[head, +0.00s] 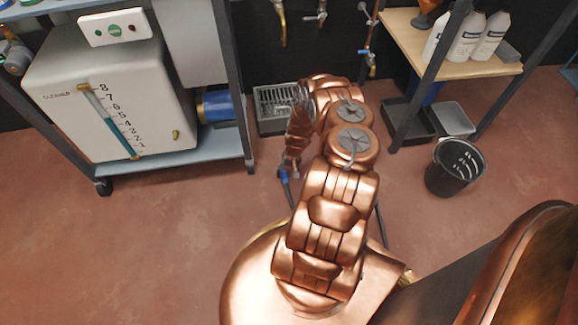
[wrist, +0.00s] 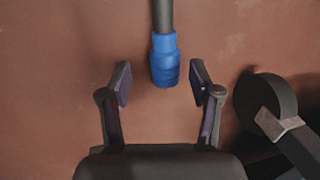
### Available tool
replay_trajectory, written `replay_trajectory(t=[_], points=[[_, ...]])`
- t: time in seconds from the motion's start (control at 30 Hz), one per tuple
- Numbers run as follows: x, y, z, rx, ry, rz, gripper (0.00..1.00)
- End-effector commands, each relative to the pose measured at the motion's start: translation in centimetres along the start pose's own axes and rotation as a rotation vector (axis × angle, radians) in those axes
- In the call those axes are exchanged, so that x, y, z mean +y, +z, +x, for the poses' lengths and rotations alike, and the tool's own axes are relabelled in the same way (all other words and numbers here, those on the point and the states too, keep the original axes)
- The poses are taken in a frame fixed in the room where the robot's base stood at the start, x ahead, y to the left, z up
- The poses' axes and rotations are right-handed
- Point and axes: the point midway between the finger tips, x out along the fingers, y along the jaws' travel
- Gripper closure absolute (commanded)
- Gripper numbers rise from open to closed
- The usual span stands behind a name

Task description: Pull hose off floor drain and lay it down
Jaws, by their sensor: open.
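The hose's blue end (wrist: 164,62) is in the wrist view, with its dark hose (wrist: 162,12) running out of the top edge. My gripper (wrist: 160,83) is open, one finger on each side of the blue end's tip, apart from it and not holding it. In the head view the blue end (head: 284,177) shows beside my gripper (head: 289,168), over bare floor. The dark hose runs toward my base and is partly hidden by my arm. The grey grated drain basin (head: 278,92) stands at the back wall, partly hidden by my arm; no hose end is seen on it.
A shelf cart (head: 170,167) with a white cleaner tank (head: 100,90) stands left; a black caster wheel (wrist: 268,105) is close to my gripper's right. A black bucket (head: 455,168) and a wooden-topped shelf (head: 450,55) are at right. The left foreground floor is free.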

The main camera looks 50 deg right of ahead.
Motion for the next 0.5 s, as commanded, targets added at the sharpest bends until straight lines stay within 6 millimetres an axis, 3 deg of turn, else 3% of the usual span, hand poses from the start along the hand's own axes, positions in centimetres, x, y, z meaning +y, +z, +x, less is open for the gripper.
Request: replay_trajectory(t=[0.5], points=[[0.1,0.1,-5.6,-0.001,0.001,0.001,0.37]])
